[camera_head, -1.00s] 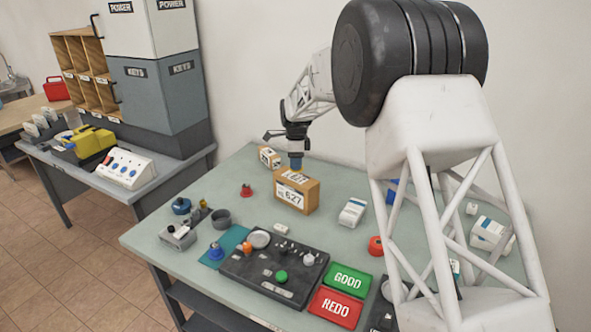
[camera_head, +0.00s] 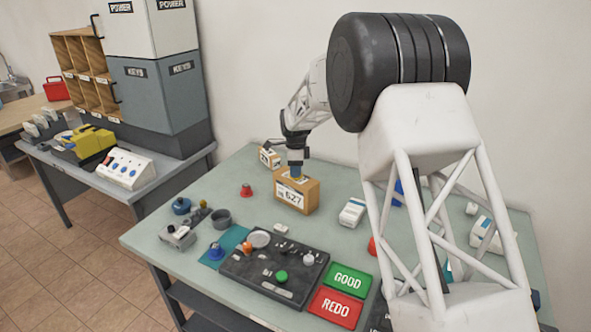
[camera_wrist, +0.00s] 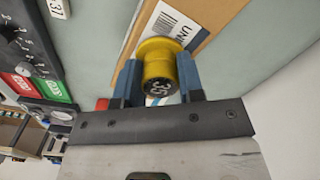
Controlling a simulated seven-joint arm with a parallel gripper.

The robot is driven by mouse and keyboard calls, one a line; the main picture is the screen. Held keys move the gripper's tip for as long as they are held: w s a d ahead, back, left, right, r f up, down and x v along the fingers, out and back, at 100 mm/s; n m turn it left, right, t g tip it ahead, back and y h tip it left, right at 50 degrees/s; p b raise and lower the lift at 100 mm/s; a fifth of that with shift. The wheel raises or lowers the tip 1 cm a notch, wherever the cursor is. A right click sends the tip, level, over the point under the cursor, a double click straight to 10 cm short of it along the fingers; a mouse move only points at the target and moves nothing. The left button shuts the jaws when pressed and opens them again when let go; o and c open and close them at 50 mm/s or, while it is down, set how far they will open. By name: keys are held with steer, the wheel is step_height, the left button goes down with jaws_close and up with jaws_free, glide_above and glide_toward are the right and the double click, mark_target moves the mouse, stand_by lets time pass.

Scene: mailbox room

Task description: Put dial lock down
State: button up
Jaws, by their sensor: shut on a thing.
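My gripper (camera_head: 296,170) is over the top of a cardboard box marked 627 (camera_head: 293,196). In the wrist view its blue fingers (camera_wrist: 158,76) are shut on the dial lock (camera_wrist: 160,66), a yellow cylinder with a wide rim and a black numbered end. The box top and its white label also show beyond the lock in the wrist view (camera_wrist: 205,22). In the head view the lock is small and mostly hidden by the fingers. I cannot tell whether it touches the box.
A smaller box (camera_head: 267,157) stands behind the marked box. A red knob-like item (camera_head: 246,190) is to the left and a white device (camera_head: 352,212) to the right. In front are a dark panel (camera_head: 235,265), a green GOOD pad (camera_head: 346,280) and a red REDO pad (camera_head: 335,307).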

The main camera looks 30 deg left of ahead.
steer(key=shift+f, duration=0.15)
steer(key=o, duration=1)
steer(key=shift+c, duration=0.2)
step_height(320, 180, up, 12)
steer(key=shift+d+r, duration=0.1)
steer(key=shift+r, duration=0.1)
stand_by(1.0)
